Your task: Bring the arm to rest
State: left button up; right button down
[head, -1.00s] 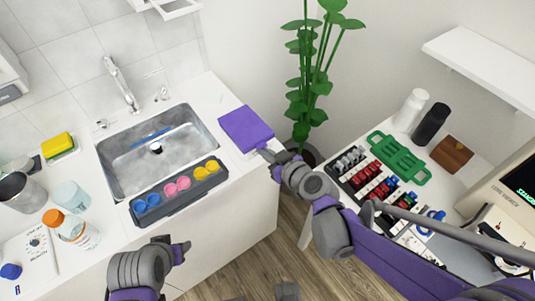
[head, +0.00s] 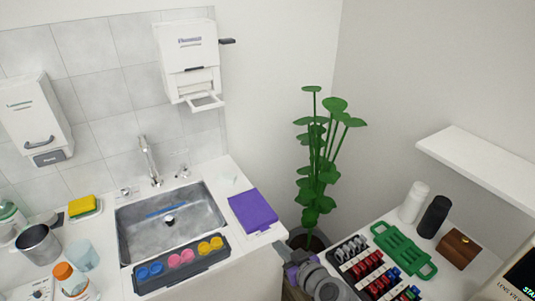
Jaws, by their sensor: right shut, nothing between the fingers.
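My right gripper (head: 281,247) shows at the bottom centre of the head view, with my grey and purple wrist behind it. It is shut and holds nothing. Its fingertips are near the right front corner of the sink counter, just below the purple folded cloth or pad (head: 253,210). I cannot tell whether they touch the counter. My left gripper is out of the picture.
The sink (head: 130,240) lies left, with a grey tray (head: 215,262) of coloured cups at its front. A potted plant (head: 318,180) stands in the corner. The right counter holds a green rack (head: 405,252), two bottles (head: 413,202) and a wooden box (head: 459,247).

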jog(key=s+d+m+g+h+p, duration=0.1)
jog(key=s+d+m+g+h, duration=0.1)
jog(key=s+d, duration=0.3)
jog(key=s+d+m+g+h+p, duration=0.2)
jog(key=s+d, duration=0.4)
jog(key=s, duration=0.8)
jog(key=f+m+g+h, duration=0.1)
jog(key=g, duration=0.1)
jog(key=shift+s+g+h, duration=0.2)
jog(key=shift+g+h, duration=0.1)
jog(key=shift+h, duration=0.1)
